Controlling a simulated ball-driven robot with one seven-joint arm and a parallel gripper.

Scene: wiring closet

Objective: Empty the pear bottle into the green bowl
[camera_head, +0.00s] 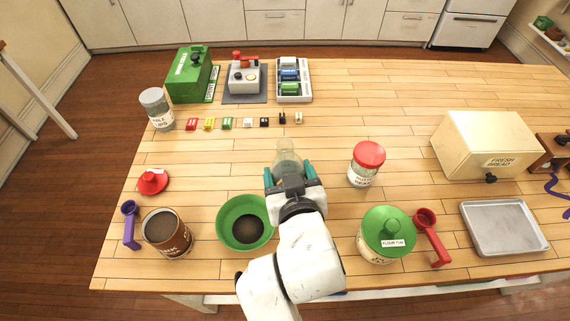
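A clear, pale glass bottle (287,160), likely the pear bottle, stands near the middle of the table. It looks upright, and its lower part is hidden by my gripper. My gripper (290,174) reaches out from the front with its teal fingers on either side of the bottle. The contact between fingers and glass is not clear, and the bottle's contents cannot be made out. The green bowl (226,222) sits to the left and nearer the front edge, with something dark brown in its bottom.
A red-lidded jar (367,164) stands right of the bottle. A green-lidded canister (385,236), red scoop (431,236) and metal tray (503,228) are at front right. A brown open can (167,233) and purple scoop (130,224) are left of the bowl. Small blocks (227,123) line the back.

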